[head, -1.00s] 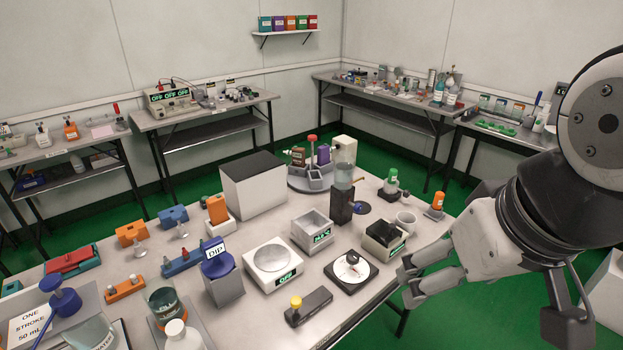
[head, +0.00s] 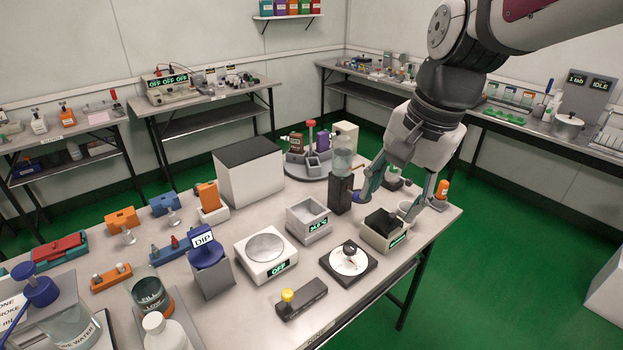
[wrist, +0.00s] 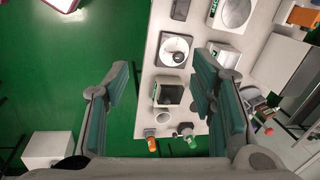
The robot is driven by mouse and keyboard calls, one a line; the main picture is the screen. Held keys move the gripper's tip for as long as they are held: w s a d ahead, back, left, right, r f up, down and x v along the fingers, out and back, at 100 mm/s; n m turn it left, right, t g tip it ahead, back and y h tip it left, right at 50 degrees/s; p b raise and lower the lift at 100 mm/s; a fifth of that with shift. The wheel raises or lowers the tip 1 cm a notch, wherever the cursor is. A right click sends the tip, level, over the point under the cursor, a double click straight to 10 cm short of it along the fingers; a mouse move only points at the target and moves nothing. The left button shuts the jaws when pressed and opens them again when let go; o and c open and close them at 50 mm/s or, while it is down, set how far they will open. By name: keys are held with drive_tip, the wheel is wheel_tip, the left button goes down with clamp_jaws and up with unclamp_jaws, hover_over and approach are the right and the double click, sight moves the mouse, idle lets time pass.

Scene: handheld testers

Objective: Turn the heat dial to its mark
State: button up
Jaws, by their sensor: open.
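The dial (head: 349,260) has a round white face and a black knob, set on a dark square plate near the table's right front. It also shows in the wrist view (wrist: 175,50), between the finger lines and toward the top. I cannot read its mark or the knob's exact angle. My gripper (head: 389,204) is open and empty, above the table's right end and behind and right of the dial, apart from it. In the wrist view my gripper (wrist: 162,72) shows its teal finger pads wide apart, pointing down at the table.
A box with a dark top and a display (head: 385,231) stands below my gripper, close to the dial. A dispenser (head: 341,180) stands behind.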

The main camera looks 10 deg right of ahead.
drive_tip(key=w+f+m+g+b, duration=0.1)
drive_tip(key=w+f+m+b, duration=0.1)
drive_tip(key=w+f+m, duration=0.65)
drive_tip(key=m+g+h+b, duration=0.1)
drive_tip(key=m+b, duration=0.1)
drive_tip(key=m, duration=0.1)
approach(350, 247)
wheel_tip(350, 247, down, 9)
drive_tip(key=shift+w+a+r+b, duration=0.15)
drive_tip(key=shift+b, duration=0.6)
drive_tip(key=c, duration=1.2)
